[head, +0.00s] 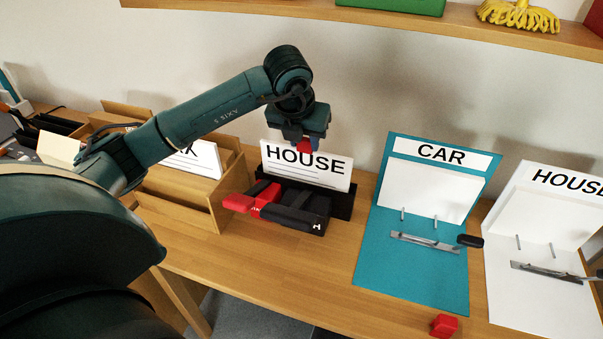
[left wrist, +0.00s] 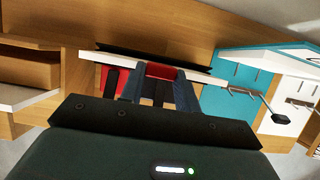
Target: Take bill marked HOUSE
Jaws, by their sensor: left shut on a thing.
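The white bill marked HOUSE (head: 305,166) stands nearly upright in a low black holder (head: 345,203) on the wooden bench. My left gripper (head: 303,145) is above its top edge, fingers pointing down, and is shut on it. A small red piece (head: 304,147) shows between the fingertips; I cannot tell whether it is part of the bill. In the left wrist view, the bill's white edge (left wrist: 98,58) runs across between the gripper's fingers (left wrist: 161,82). My right gripper is not in view.
Red and black tools (head: 290,212) lie just in front of the holder. A wooden box (head: 190,204) with another card stands left. Teal CAR board (head: 412,262) and white HOUSE board (head: 530,300) are to the right. A red block (head: 444,325) lies at the front. A shelf (head: 440,27) is above.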

